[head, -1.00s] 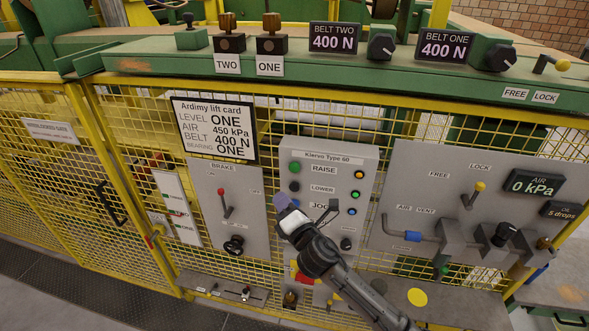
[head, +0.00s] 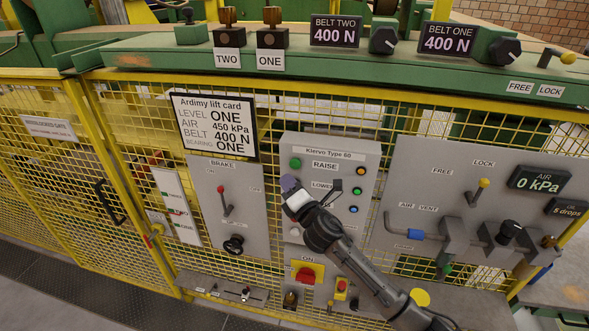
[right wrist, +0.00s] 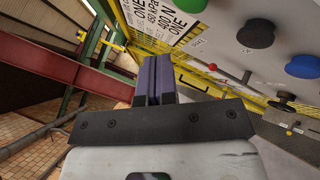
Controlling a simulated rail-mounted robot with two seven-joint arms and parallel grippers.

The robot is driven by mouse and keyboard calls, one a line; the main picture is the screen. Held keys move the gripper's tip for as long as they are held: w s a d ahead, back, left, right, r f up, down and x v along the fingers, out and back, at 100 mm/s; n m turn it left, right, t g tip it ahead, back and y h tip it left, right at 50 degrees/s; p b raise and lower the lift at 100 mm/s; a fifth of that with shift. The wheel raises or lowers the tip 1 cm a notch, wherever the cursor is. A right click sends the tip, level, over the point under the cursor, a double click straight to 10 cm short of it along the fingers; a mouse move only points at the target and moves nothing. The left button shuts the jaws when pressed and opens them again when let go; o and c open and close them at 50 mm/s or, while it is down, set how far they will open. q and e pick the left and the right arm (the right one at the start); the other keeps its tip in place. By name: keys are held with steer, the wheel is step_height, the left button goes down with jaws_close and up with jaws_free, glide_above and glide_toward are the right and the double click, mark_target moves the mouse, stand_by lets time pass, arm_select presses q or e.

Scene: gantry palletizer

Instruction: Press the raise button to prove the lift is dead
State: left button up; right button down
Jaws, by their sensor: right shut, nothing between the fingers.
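The grey control box (head: 345,150) hangs on the yellow mesh fence. Its green raise button (head: 296,163) is at the upper left, beside the word RAISE. My right gripper (head: 289,184) is shut and empty, its tips just below the green button in the head view. It covers the button beside LOWER. In the right wrist view the shut purple fingers (right wrist: 153,78) point up the picture, and the green button (right wrist: 190,4) is cut by the top edge, with a black button (right wrist: 258,33) and a blue button (right wrist: 303,67) to its right. The fingers appear apart from the buttons. My left gripper is not seen.
The brake panel (head: 228,205) is left of the box. The air panel (head: 455,230), with a display (head: 538,181) reading 0 kPa, is to the right. A red button on a yellow plate (head: 306,275) sits below the box. The lift card (head: 213,126) hangs at upper left.

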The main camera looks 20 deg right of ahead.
mark_target(295, 164)
steer(key=shift+w+d+b, duration=0.4)
steer(key=shift+w+d, duration=0.5)
steer(key=shift+w, duration=0.3)
stand_by(0.5)
stand_by(0.6)
steer(key=shift+w+d, duration=0.1)
steer(key=shift+w, duration=0.05)
steer(key=shift+w+d, duration=0.15)
steer(key=shift+w, duration=0.05)
stand_by(0.4)
